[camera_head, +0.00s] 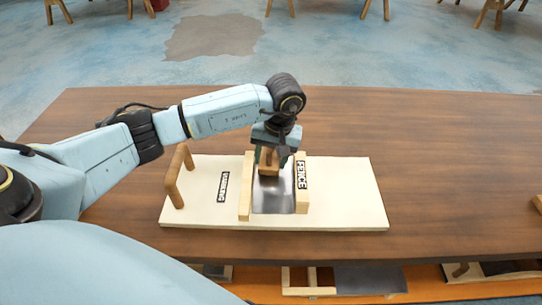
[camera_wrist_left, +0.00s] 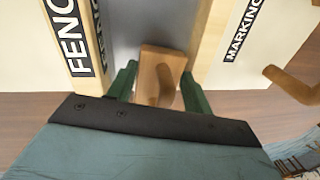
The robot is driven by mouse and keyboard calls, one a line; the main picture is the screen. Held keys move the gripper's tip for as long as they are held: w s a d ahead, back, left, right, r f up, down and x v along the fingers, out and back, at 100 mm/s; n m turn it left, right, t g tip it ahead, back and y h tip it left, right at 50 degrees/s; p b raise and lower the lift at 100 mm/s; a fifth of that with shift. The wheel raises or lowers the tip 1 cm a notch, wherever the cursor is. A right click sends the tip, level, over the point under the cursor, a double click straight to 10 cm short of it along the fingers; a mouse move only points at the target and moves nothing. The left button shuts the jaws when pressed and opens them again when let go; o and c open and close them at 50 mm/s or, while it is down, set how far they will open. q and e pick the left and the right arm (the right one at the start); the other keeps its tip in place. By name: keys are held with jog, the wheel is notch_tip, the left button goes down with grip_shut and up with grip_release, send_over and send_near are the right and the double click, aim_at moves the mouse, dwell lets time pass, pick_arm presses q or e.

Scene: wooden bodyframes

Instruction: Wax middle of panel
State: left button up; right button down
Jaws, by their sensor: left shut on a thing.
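A grey metal panel (camera_head: 273,201) lies on a cream board (camera_head: 345,205) between two wooden rails. My left gripper (camera_head: 269,163) is over the far part of the panel, shut on a small wooden block (camera_head: 268,169). In the left wrist view the block (camera_wrist_left: 162,75) sits between the green fingers (camera_wrist_left: 158,90), with the grey panel (camera_wrist_left: 155,22) beyond it. I cannot tell whether the block touches the panel. My right gripper is not in view.
The right rail (camera_head: 301,190) is labelled FENCE; the left rail (camera_head: 246,185) is plain. A MARKING label (camera_head: 223,187) and a wooden handle (camera_head: 178,175) are on the board's left side. The brown table (camera_head: 440,170) is clear to the right.

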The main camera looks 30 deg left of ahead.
pick_arm(q)
jog(key=shift+f+b, duration=0.4)
jog(key=shift+f, duration=0.05)
